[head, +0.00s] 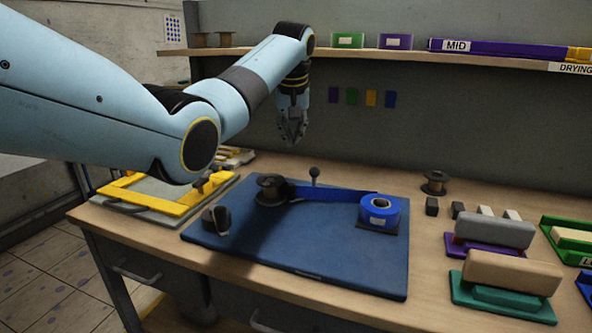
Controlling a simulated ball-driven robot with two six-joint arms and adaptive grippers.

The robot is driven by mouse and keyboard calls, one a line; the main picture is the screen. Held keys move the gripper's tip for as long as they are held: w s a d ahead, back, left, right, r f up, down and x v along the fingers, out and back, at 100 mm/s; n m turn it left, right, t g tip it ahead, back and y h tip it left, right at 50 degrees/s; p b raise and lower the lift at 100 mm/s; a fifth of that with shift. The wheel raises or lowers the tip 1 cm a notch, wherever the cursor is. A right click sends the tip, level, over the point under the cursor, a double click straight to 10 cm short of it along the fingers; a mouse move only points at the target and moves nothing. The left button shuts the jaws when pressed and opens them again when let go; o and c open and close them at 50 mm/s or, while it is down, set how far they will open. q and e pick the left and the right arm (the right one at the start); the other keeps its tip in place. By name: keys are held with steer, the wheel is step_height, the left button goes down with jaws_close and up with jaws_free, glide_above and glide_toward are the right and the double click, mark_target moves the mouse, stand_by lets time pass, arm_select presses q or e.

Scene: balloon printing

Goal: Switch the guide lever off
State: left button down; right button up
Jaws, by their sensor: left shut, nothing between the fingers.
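A small lever with a dark round knob (314,172) stands at the back edge of the blue board (290,248), behind the blue ribbon; it looks about upright, and I take it for the guide lever. I cannot tell its setting. My left gripper (292,139) hangs pointing down above the back of the board, a little left of the knob and higher in the picture. It is shut and empty, apart from the lever. My right gripper is not in view.
On the board are a dark spool (271,190), the blue ribbon (330,193), a blue roll (380,214) and a black object (216,219). A yellow frame (150,200) lies left. Coloured blocks stand right. A shelf (400,55) runs along the back wall.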

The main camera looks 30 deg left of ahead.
arm_select(q)
steer(key=b+x, duration=0.2)
steer(key=x, duration=0.8)
steer(key=shift+f, duration=0.25)
steer(key=shift+s+d+r+p, duration=0.15)
steer(key=shift+s+d+p, duration=0.05)
steer(key=shift+p, duration=0.2)
steer(key=shift+s+d+r+p, duration=0.15)
steer(key=shift+s+d+p, duration=0.25)
steer(key=shift+s+p, duration=0.2)
steer(key=shift+s+d+p, duration=0.4)
steer(key=shift+s+d, duration=0.15)
steer(key=shift+s, duration=0.3)
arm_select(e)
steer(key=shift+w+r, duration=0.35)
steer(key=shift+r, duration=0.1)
arm_select(q)
steer(key=shift+d, duration=0.15)
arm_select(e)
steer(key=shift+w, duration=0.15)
